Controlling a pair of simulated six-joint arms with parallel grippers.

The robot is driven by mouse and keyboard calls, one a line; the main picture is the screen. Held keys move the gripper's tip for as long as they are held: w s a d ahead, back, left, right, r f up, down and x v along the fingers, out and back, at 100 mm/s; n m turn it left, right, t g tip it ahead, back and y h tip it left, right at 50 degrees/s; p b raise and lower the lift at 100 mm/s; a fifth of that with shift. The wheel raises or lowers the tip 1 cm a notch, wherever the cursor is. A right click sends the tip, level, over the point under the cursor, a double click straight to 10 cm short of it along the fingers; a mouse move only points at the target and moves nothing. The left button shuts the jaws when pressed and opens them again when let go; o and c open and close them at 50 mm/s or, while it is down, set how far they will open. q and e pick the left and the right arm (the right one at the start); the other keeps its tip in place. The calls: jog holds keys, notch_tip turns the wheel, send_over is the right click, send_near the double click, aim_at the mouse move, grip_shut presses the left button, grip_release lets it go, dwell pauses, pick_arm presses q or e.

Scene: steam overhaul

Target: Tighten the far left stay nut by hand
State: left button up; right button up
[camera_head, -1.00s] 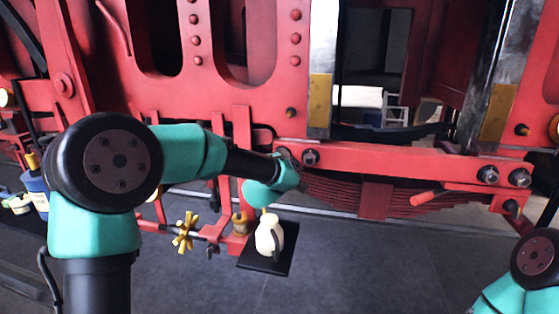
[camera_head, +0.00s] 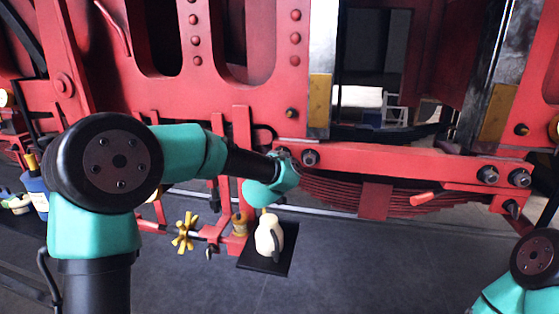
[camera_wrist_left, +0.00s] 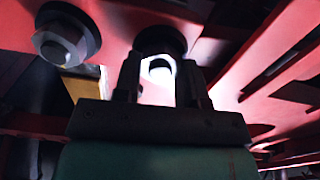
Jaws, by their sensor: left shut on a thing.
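My left gripper (camera_wrist_left: 158,78) is shut on the far left stay nut (camera_wrist_left: 158,67), with one finger on each side of it in the left wrist view. The nut is a bright metal piece set in a dark round seat under the red beam. In the head view my left gripper (camera_head: 287,160) is at the left end of the red beam (camera_head: 400,160), and my wrist hides the held nut. A second stay nut (camera_head: 310,157) is just to its right; it also shows in the left wrist view (camera_wrist_left: 62,42). My right gripper is out of view.
Two more dark nuts (camera_head: 487,175) (camera_head: 519,178) are at the beam's right end. A leaf spring (camera_head: 375,195) is under the beam. A cream jug (camera_head: 269,236) stands on a black mat (camera_head: 278,262) below my left wrist, beside a yellow handwheel (camera_head: 184,232).

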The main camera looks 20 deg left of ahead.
pick_arm(q)
jog(key=shift+m, duration=0.6)
jog(key=o, duration=0.9)
jog(key=shift+o, duration=0.2)
jog(key=shift+s, duration=0.1)
jog(key=s, duration=1.7)
jog(key=shift+s+d, duration=0.15)
jog(key=shift+d, duration=0.2)
